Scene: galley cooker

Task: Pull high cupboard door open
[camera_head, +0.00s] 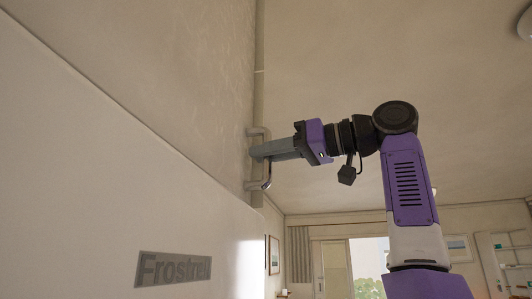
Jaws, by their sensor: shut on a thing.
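The high cupboard door (180,70) is a large pale panel at the upper left, seen steeply from below. Its grey bar handle (266,175) stands upright at the door's right edge. My gripper (258,153) reaches in from the right and is shut on the handle at about its middle. The fingers hide part of the bar. I cannot tell from this angle whether the door is shut or slightly open.
A white appliance front marked "Frostnell" (172,268) fills the lower left, below the cupboard door. Open room lies to the right of the door.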

